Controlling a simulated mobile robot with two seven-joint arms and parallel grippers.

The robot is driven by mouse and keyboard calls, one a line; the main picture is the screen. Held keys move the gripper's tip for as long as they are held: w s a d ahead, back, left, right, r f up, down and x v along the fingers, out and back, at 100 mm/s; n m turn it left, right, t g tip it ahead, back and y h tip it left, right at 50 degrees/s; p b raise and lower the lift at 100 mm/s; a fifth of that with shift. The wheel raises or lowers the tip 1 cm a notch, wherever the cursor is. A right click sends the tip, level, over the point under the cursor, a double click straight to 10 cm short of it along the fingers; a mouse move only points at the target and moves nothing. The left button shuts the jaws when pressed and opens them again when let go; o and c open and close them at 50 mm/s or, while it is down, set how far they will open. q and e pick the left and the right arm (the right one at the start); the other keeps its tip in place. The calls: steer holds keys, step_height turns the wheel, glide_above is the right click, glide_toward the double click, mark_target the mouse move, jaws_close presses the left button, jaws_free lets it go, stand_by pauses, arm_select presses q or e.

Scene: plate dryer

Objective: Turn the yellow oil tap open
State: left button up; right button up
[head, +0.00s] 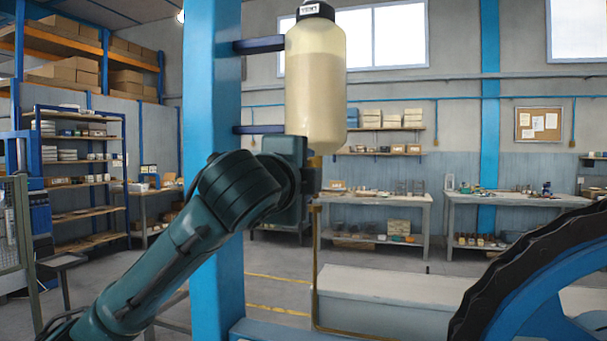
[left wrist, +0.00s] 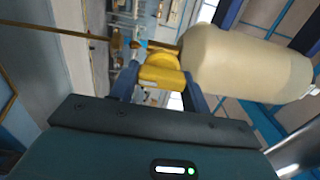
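The yellow oil tap (left wrist: 162,72) sits under the neck of the cream oil bottle in the left wrist view (left wrist: 245,62). In the head view the bottle (head: 316,95) hangs on the blue post, and my gripper mostly hides the tap. My left gripper (left wrist: 160,88) has one finger on each side of the yellow handle. The handle nearly fills the gap, but I cannot tell whether both fingers press on it. In the head view my left gripper (head: 312,180) is just below the bottle. My right gripper is not in view.
A blue post (head: 213,90) stands right behind my left arm, with dark brackets holding the bottle. A thin brass pipe (head: 315,265) runs down below the tap. A large dark-toothed blue wheel (head: 530,270) is at the lower right. Workbenches and shelves stand far back.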

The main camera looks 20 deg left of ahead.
arm_select(q)
steer(key=o, duration=0.4)
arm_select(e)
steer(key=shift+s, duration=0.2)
arm_select(q)
steer(key=shift+s, duration=0.1)
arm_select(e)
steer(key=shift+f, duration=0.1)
arm_select(q)
steer(key=shift+s, duration=0.3)
steer(key=s+b, duration=0.3)
steer(key=s, duration=0.9)
steer(key=shift+s+a, duration=0.2)
steer(key=shift+a, duration=0.05)
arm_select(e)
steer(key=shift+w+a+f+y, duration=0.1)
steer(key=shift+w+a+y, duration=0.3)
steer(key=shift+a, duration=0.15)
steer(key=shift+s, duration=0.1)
